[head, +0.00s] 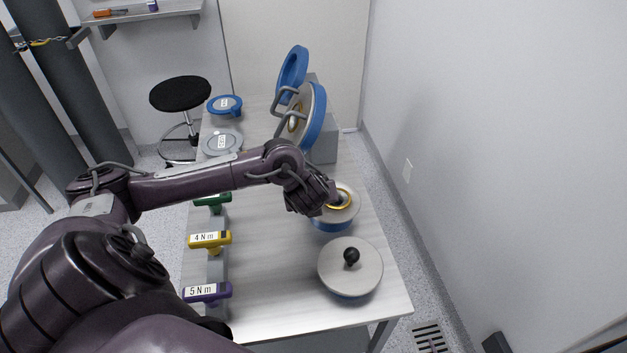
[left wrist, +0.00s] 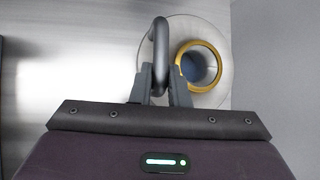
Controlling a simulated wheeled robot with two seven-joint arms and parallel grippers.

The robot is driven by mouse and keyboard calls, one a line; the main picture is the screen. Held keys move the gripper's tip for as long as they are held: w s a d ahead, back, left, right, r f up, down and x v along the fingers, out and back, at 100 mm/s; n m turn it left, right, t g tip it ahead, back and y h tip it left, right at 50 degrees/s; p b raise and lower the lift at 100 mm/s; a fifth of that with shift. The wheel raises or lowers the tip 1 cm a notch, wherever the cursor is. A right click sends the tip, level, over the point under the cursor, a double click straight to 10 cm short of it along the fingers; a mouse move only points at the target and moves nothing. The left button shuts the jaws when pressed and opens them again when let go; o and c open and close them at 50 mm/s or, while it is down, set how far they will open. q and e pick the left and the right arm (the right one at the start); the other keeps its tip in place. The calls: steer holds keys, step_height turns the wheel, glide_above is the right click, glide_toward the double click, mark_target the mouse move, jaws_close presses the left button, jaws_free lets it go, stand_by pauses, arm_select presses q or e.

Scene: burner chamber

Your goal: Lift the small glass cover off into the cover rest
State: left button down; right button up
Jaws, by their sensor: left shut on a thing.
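The small glass cover (head: 349,212) is a pale round disc with a gold-ringed window, above a blue rim near the table's right edge. In the left wrist view the cover (left wrist: 222,32) shows its gold ring and a grey loop handle (left wrist: 160,55). My left gripper (head: 328,203) is shut on this handle; its fingers (left wrist: 160,88) close around the loop's near end. I cannot tell whether the cover touches what is below. At the back, a larger similar cover (head: 318,112) stands tilted by a grey block (head: 325,150), possibly the cover rest. My right gripper is not in view.
A pale lid with a black knob (head: 350,280) stands in front of the small cover. Green (head: 212,199), yellow (head: 210,239) and purple (head: 207,292) tools line the table's left side. Blue-rimmed round items (head: 224,105) lie at the back left. The front-middle table is clear.

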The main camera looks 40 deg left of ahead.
arm_select(q)
steer(key=shift+f+b, duration=0.45)
steer(key=shift+f, duration=0.05)
steer(key=c, duration=1.4)
jaws_free()
steer(key=shift+r, duration=0.1)
steer(key=shift+c, duration=0.2)
steer(key=shift+o, duration=0.6)
steer(key=shift+s, duration=0.1)
steer(key=p+v, duration=0.4)
steer(key=v, duration=0.3)
steer(key=shift+d+r, duration=0.15)
steer(key=shift+r, duration=0.15)
steer(key=shift+s, duration=0.1)
